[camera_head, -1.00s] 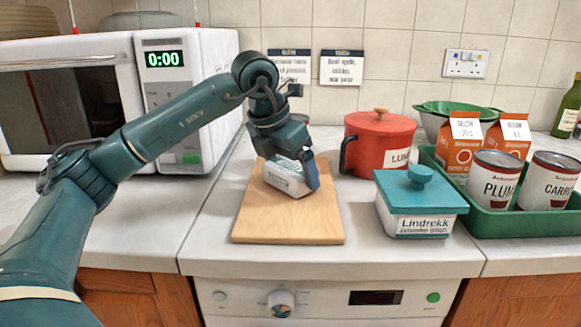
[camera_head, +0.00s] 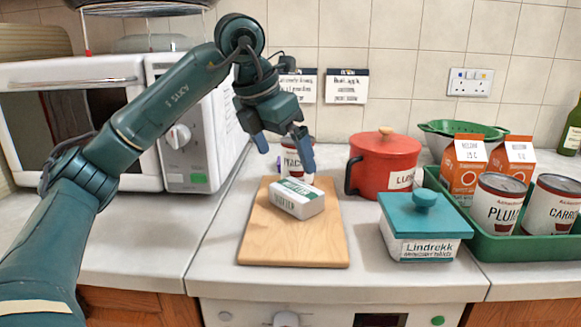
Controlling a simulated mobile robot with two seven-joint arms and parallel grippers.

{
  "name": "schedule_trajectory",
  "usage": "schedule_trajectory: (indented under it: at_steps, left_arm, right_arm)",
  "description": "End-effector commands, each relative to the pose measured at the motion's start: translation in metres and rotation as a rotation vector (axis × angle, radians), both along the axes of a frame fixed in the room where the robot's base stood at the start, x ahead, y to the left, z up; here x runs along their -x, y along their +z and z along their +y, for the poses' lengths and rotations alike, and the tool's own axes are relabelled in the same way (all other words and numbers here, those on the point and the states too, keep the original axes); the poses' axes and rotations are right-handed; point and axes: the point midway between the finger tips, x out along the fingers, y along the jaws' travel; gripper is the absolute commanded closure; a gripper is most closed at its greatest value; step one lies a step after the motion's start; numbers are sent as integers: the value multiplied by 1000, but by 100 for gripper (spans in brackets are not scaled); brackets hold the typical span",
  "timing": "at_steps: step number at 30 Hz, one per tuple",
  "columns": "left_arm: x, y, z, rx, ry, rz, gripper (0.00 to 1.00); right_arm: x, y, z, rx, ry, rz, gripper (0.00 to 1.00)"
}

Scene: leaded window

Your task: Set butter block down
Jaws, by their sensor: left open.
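The butter block (camera_head: 297,198), a white packet with green print, lies flat on the wooden board (camera_head: 290,243), towards its back half. My left gripper (camera_head: 283,143) is open and empty above and behind the butter block, with clear space between its fingers and the packet. My right gripper is not in the view.
A red lidded pot (camera_head: 383,160) and a white dish with a teal lid (camera_head: 424,222) stand right of the board. A can (camera_head: 297,160) stands behind the board. A green tray (camera_head: 530,243) with cans and cartons is at the right. A white microwave (camera_head: 185,130) is at the left.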

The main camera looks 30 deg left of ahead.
Motion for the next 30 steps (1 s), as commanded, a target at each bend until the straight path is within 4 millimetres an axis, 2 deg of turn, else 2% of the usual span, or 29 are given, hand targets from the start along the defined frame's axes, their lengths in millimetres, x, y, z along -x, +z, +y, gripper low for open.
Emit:
schedule_trajectory:
  at_steps: [1,7,24,26,28,30]
  left_arm:
    - [3,10,0,0,0,-2,0]
    - [9,24,2,0,-1,-1,0]
    - [9,24,2,1,-2,1,0]
    - [8,23,-3,13,-16,4,0]
    - [5,19,-19,56,-55,11,0]
    - [0,13,-48,142,-124,24,0]
  right_arm:
    - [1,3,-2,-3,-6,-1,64]
    - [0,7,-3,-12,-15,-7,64]
    - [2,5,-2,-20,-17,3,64]
    - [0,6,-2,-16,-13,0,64]
    - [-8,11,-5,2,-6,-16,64]
    - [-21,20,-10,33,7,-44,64]
